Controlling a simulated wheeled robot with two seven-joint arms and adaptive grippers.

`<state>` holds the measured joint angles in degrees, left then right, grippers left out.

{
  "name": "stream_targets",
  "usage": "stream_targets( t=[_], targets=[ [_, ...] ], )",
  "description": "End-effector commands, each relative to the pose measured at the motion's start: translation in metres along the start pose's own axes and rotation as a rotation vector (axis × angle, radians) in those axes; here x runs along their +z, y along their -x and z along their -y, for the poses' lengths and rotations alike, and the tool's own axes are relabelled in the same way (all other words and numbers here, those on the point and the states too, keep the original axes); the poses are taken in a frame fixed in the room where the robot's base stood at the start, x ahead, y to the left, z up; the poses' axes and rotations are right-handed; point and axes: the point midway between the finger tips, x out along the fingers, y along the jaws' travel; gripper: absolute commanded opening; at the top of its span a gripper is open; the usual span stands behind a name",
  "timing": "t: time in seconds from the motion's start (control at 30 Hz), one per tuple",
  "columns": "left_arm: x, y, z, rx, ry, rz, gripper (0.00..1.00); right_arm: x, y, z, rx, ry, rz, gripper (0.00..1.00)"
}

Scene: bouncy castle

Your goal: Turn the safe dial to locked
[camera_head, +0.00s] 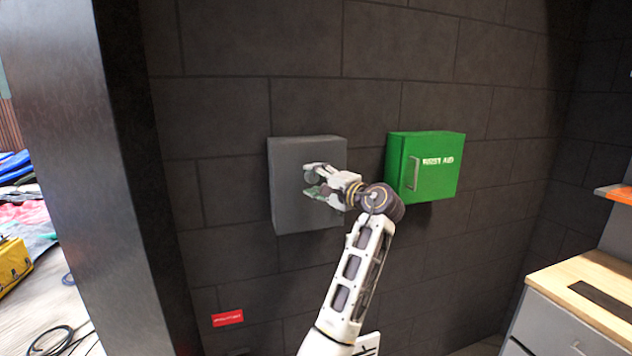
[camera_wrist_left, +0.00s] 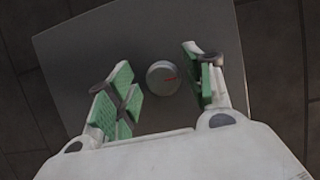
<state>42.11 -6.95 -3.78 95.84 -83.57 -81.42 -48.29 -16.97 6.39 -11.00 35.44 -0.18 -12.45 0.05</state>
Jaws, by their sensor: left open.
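The safe is a grey box (camera_head: 290,205) on the dark block wall in the head view; its grey door (camera_wrist_left: 85,55) fills much of the left wrist view. In the head view the dial is hard to make out behind the fingers. My left gripper (camera_head: 315,182) is open in front of the safe; its green-padded fingers also show in the wrist view (camera_wrist_left: 165,90). I cannot tell whether either finger touches the dial. My right gripper is not in view.
A green first aid box (camera_head: 435,175) with a handle hangs right of the safe. A red sign (camera_head: 227,318) is low on the wall. A wood-topped cabinet (camera_head: 585,280) stands at the right, and a dark pillar (camera_head: 100,160) at the left.

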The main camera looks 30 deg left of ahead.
Motion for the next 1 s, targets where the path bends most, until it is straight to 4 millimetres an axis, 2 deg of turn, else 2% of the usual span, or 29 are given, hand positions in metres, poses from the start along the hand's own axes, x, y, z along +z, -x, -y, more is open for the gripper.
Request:
stream_targets(
  t=[0.13, 0.27, 0.47, 1.0],
  targets=[
    [0.0, 0.0, 0.0, -0.001, 0.0, 0.0, 0.52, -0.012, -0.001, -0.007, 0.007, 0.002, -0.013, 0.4],
    [0.0, 0.003, 0.0, -0.001, 0.0, -0.001, 0.52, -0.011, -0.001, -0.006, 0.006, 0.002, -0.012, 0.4],
    [-0.001, 0.018, 0.0, -0.001, 0.0, -0.002, 0.52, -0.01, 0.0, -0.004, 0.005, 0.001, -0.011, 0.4],
    [0.0, 0.093, 0.0, 0.001, 0.0, -0.002, 0.52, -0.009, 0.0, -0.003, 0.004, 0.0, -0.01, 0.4]
  ],
)
